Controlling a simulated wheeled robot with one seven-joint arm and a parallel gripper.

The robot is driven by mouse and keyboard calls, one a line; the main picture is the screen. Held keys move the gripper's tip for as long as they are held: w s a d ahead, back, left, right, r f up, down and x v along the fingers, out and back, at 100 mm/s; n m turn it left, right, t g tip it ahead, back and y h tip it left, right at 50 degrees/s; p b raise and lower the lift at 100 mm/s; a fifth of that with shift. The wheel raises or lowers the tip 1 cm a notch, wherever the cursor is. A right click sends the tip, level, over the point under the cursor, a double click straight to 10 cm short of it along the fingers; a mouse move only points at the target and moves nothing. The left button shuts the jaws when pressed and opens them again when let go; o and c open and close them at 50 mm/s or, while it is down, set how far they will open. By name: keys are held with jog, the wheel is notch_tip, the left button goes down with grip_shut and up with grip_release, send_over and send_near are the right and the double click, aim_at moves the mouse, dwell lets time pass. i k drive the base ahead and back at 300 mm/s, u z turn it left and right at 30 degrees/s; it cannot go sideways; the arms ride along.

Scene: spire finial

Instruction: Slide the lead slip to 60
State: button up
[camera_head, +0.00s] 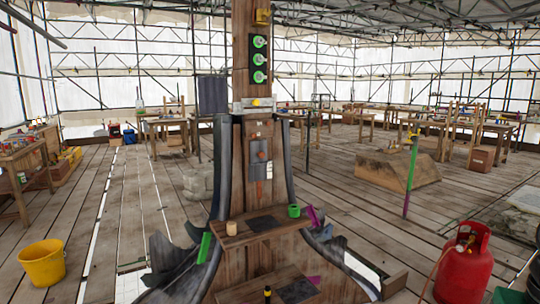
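A wooden spire (258,191) with dark grey lead sheets along both sides stands upright in the centre. On its front face is a brown upright panel (259,128) with a small grey piece (259,149) and orange-red parts around it. This grey piece may be the lead slip, but I cannot be sure. A small pale plate (255,170) sits just below it. Any scale marks or the number 60 are too small to read. My gripper is not in view.
A ledge (240,237) below holds a green ring (294,211), a tan cup (231,228) and a dark sheet (262,223). A lower board (240,292) lies in front. A yellow bucket (42,263) and red gas cylinder (464,265) flank it.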

aim_at(258, 148)
jog(key=u, duration=0.35)
jog(key=i, duration=1)
jog(key=u, duration=0.55)
